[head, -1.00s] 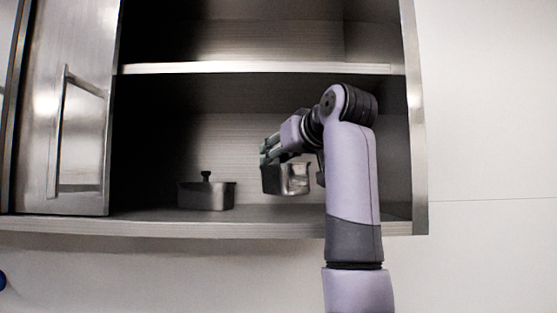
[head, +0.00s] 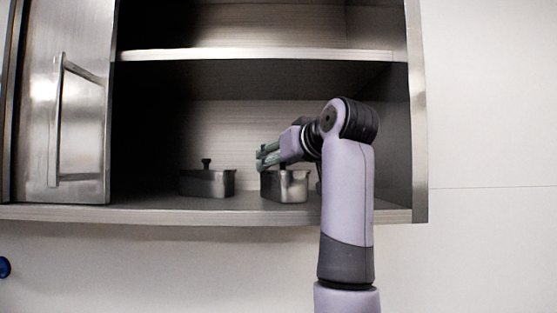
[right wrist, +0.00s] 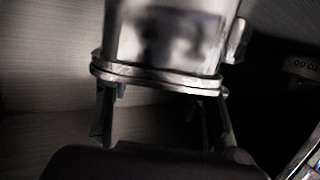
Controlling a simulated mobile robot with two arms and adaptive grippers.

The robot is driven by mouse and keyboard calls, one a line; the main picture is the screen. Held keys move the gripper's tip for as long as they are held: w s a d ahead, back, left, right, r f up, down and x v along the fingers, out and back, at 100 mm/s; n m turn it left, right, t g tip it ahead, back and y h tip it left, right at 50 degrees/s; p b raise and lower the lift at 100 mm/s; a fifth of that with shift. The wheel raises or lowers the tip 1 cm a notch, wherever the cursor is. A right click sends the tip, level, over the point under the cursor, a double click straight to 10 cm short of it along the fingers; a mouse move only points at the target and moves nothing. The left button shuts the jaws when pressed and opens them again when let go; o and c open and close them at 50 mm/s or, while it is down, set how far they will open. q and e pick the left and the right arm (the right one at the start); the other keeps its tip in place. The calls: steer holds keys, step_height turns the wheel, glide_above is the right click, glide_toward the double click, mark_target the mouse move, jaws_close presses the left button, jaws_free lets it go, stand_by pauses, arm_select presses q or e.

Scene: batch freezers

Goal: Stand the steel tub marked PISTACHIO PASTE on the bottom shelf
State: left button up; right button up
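Two lidded steel tubs with dark knobs are on the bottom shelf (head: 150,211). The right tub (head: 290,190) sits upright on it, near the cabinet's right side. The other tub (head: 207,184) stands to its left. No label can be read in the head view. My right gripper (head: 266,157) is just above the right tub's lid, at its left end. In the right wrist view a tub (right wrist: 165,45) with a blurred dark marking fills the top, and my right fingers (right wrist: 160,110) are spread wide at its rim. Any contact is hidden. My left gripper is not in view.
A closed cabinet door (head: 85,130) with a bar handle is on the left. The upper shelf (head: 260,54) runs above my arm. The right side wall (head: 416,120) is close to my arm. Shelf space is free between the tubs.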

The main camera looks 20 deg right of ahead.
steer(key=shift+o, duration=0.6)
steer(key=shift+r, duration=0.15)
steer(key=shift+s, duration=0.3)
steer(key=b+v, duration=0.6)
steer(key=v, duration=0.5)
steer(key=shift+s+r, duration=0.15)
steer(key=shift+s, duration=0.1)
steer(key=shift+d, duration=0.1)
